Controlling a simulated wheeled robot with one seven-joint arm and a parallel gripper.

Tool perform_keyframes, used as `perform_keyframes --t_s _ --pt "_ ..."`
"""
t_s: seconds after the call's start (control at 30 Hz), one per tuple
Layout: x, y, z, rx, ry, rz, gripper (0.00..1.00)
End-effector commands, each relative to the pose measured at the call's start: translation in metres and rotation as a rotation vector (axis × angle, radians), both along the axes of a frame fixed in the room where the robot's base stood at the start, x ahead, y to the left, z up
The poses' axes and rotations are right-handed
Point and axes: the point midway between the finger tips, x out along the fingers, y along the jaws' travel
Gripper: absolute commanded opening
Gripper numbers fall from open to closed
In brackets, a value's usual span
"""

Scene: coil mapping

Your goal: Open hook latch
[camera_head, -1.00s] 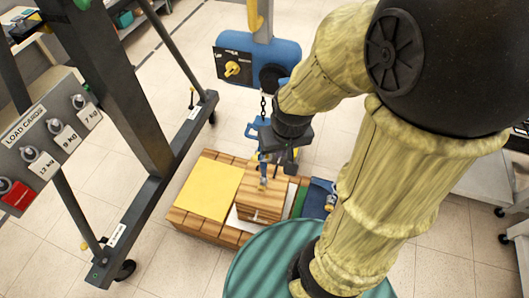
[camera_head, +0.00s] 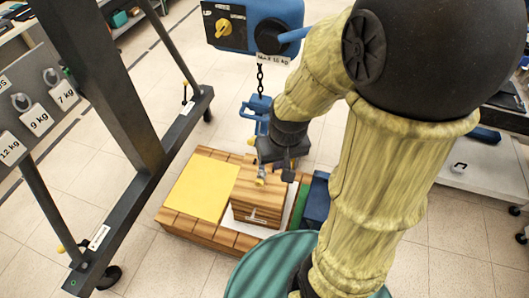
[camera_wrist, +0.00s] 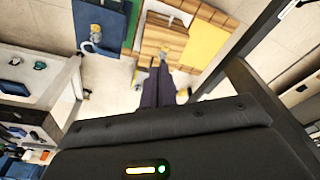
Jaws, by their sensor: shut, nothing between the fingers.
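A blue hook block (camera_head: 257,112) hangs on a chain below the blue hoist (camera_head: 262,30). My gripper (camera_head: 276,166) is just right of and below the block in the head view, above a wooden box. The hook's lower part and its latch are too small and partly covered to make out. In the wrist view my gripper (camera_wrist: 165,88) shows dark fingers close together, with nothing seen between them. I cannot tell whether it touches the hook.
The wooden box (camera_head: 257,213) stands on a wooden base beside a yellow panel (camera_head: 203,188). A dark gantry frame (camera_head: 120,90) with weight labels stands at the left. A blue container (camera_head: 317,197) is right of the box. Tiled floor is free in front.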

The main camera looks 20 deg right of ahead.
Motion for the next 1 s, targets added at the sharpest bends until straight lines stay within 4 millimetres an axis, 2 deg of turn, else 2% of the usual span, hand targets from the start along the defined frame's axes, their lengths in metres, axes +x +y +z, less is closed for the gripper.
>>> perform_keyframes --t_s 0.03,0.2,0.3,0.47,0.7,1.0 --pt "0.002 -0.001 -0.025 0.003 0.014 -0.004 0.0" --pt "0.011 -0.004 -0.074 0.028 0.091 -0.018 0.0" --pt "0.019 -0.006 -0.097 0.064 0.153 -0.03 0.0" --pt "0.03 -0.007 -0.127 0.146 0.251 -0.052 0.0" --pt "0.05 -0.006 -0.167 0.36 0.384 -0.093 0.0" --pt "0.083 -0.007 -0.195 0.741 0.443 -0.16 0.0"
